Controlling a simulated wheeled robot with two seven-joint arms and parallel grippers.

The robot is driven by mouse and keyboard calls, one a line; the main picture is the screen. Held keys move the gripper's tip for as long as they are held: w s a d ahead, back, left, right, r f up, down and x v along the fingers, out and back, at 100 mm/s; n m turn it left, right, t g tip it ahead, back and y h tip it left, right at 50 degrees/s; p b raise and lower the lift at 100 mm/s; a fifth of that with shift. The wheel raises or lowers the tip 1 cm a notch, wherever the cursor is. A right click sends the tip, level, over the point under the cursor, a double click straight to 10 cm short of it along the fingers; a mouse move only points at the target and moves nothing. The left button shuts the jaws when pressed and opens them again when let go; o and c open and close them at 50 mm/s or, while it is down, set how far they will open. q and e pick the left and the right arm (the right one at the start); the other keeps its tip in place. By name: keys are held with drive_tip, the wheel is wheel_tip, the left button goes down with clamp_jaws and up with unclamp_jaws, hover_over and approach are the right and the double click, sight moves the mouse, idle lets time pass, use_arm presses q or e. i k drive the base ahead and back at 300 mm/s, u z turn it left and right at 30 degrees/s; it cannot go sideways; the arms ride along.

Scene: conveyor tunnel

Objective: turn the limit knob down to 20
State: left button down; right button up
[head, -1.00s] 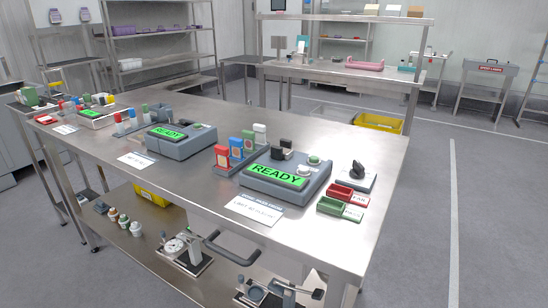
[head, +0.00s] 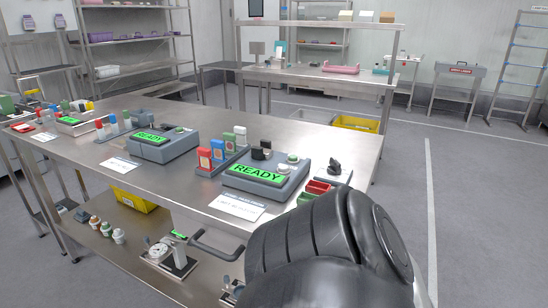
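No part labelled clearly as the limit knob can be made out at this size. The nearest grey tester (head: 263,178) has a green screen reading READY (head: 258,173), a black upright part (head: 262,149) and a pale-topped button (head: 293,157) on it. A dark knob-like part (head: 335,166) stands on a small plate right of this tester. A white card (head: 237,206) in front of the tester has printing too small to read surely. Neither gripper shows. A large black link of my arm fills the lower right and hides the table's front right corner.
Red, blue and green cards (head: 218,153) stand left of the tester. A second READY tester (head: 161,145) is farther left. Bare steel lies behind the testers.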

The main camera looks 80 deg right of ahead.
sight(335, 169)
drive_tip(key=k, duration=0.9)
drive_tip(key=z, duration=0.5)
